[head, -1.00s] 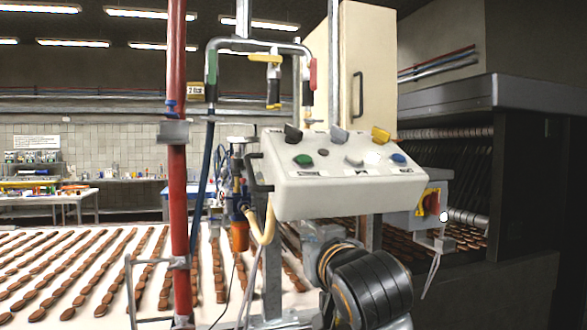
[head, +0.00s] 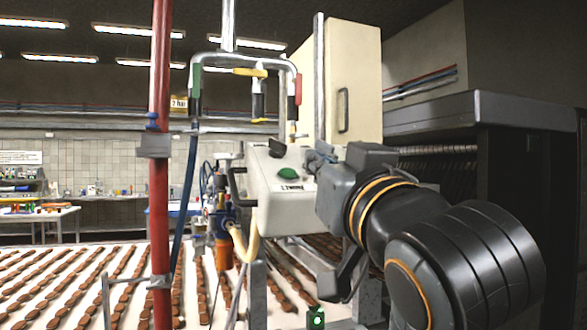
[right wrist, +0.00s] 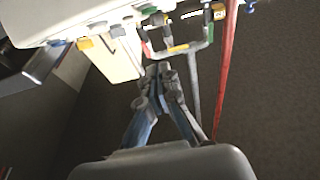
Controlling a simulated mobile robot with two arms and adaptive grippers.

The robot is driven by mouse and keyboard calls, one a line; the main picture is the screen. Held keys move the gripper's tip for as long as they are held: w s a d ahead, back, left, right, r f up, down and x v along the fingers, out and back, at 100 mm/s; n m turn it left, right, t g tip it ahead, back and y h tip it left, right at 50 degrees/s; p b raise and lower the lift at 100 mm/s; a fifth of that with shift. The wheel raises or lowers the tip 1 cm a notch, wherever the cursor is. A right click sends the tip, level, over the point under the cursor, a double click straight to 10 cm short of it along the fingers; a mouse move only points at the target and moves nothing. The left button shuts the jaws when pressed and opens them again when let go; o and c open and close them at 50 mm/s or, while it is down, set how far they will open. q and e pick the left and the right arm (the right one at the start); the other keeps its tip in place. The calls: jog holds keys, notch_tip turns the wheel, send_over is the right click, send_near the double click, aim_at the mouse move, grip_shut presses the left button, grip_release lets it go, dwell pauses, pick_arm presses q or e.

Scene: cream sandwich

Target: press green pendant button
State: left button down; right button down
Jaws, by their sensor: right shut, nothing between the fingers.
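The green button (head: 288,174) is a round green cap on the sloped top of the white control box (head: 266,197), left of my gripper in the head view. A black switch (head: 277,148) stands behind it. My right gripper (head: 318,160) is shut and empty. It is over the box, just right of the green button, and looks apart from it. My arm hides the right part of the panel. In the right wrist view the shut fingertips (right wrist: 158,68) point up the picture, and the pale box (right wrist: 65,20) fills the top left. My left gripper is not in view.
A red pole (head: 160,200) and a blue hose stand left of the box. A bent metal frame (head: 246,58) with coloured handles hangs above. A beige cabinet (head: 354,90) is behind. A small green light (head: 317,320) shows low down. A conveyor with rows of brown biscuits lies beyond.

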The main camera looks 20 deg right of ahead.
notch_tip(320, 180, up, 3)
jog(key=p, duration=0.3)
send_over(293, 192)
jog(key=s, duration=0.3)
jog(key=w+f, duration=0.2)
jog(key=f, duration=0.1)
jog(key=shift+w+p, duration=0.25)
jog(key=shift+p, duration=0.1)
jog(key=shift+w+f, duration=0.2)
jog(key=shift+f, duration=0.25)
